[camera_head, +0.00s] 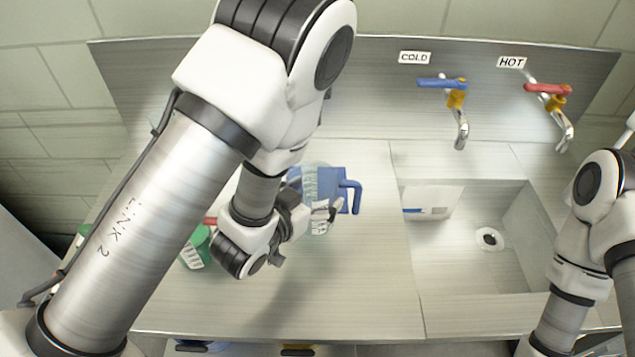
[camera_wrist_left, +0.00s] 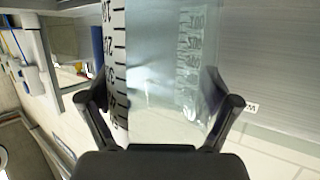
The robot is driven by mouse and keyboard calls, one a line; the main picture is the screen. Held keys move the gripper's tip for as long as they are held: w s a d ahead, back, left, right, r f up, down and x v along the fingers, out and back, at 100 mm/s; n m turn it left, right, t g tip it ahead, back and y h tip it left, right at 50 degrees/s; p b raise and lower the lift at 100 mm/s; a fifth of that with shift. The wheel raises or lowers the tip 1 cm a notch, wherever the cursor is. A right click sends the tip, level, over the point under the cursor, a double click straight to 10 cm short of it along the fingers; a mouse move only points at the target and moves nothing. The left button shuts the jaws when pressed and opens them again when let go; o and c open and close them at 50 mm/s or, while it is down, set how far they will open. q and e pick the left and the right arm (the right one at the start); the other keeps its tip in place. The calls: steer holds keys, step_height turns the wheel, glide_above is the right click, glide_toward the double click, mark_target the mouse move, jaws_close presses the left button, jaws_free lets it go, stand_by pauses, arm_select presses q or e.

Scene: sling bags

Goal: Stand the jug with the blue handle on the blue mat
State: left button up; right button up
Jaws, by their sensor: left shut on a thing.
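The clear jug (camera_head: 311,184) with black scale marks has a blue handle (camera_head: 355,190) on its right side. My left gripper (camera_head: 322,212) is shut on the jug, and the jug's clear wall (camera_wrist_left: 165,75) fills the space between the fingers (camera_wrist_left: 163,112) in the left wrist view. A flat blue patch (camera_head: 333,183), likely the blue mat, shows behind and beside the jug. My left arm hides part of the jug, so I cannot tell whether its base touches the mat. My right gripper is not in view.
A green-marked container (camera_head: 196,250) stands left of my gripper, partly hidden. A sink (camera_head: 520,205) is at right with a white object (camera_head: 432,201) inside. Cold (camera_head: 455,95) and hot (camera_head: 552,100) taps stand behind it. The counter (camera_head: 365,270) in front is clear.

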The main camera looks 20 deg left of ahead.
mark_target(315, 186)
arm_select(q)
steer(key=w, duration=0.1)
steer(key=w+f+b, duration=0.1)
steer(key=w+a, duration=0.1)
steer(key=shift+w+f, duration=0.15)
steer(key=w+p, duration=0.1)
steer(key=w, duration=0.1)
steer(key=w+a+f+p, duration=0.1)
steer(key=w, duration=0.2)
steer(key=w+a+f+p, duration=0.1)
steer(key=w, duration=0.2)
steer(key=shift+w+p, duration=0.25)
steer(key=shift+p, duration=0.1)
steer(key=shift+f, duration=0.25)
steer(key=o, duration=0.9)
steer(key=shift+o, duration=0.2)
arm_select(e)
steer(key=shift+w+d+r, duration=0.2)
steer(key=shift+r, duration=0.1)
